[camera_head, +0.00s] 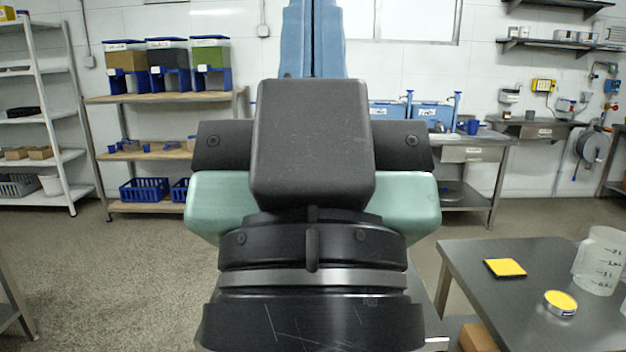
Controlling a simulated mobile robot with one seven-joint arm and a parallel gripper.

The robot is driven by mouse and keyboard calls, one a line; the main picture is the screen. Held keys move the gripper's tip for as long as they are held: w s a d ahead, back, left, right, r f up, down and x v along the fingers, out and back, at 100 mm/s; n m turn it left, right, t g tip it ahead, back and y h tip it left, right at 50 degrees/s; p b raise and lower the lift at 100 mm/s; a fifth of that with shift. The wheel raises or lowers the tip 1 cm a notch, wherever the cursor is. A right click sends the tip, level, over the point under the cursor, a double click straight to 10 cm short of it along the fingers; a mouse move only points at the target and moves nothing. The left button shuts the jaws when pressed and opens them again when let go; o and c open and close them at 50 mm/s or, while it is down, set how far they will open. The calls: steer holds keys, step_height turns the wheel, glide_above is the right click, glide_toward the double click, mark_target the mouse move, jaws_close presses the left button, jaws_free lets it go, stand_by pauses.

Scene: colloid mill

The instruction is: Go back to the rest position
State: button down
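My arm's end fills the middle of the head view, pointing up and away from me. My gripper (312,150) shows a wide pale green body with a black bar carrying bolts above it. A dark rounded box (312,140) in front covers its middle. Below it are black round wrist parts with a grey ring. A pair of blue upright strips (315,38) rises behind the box and runs out of the top edge. I cannot tell whether they are fingers or something beyond. No fingertips and no held thing can be made out.
A grey table (500,325) at lower right carries a yellow-topped pad (505,268), a yellow-topped round tin (560,304) and a clear jug (600,262). Wooden shelves (150,98) with bins stand back left, a steel bench (475,153) back right. Open floor (110,270) lies left.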

step_height(320, 180, up, 20)
steer(key=p, duration=1.7)
steer(key=shift+f, duration=0.2)
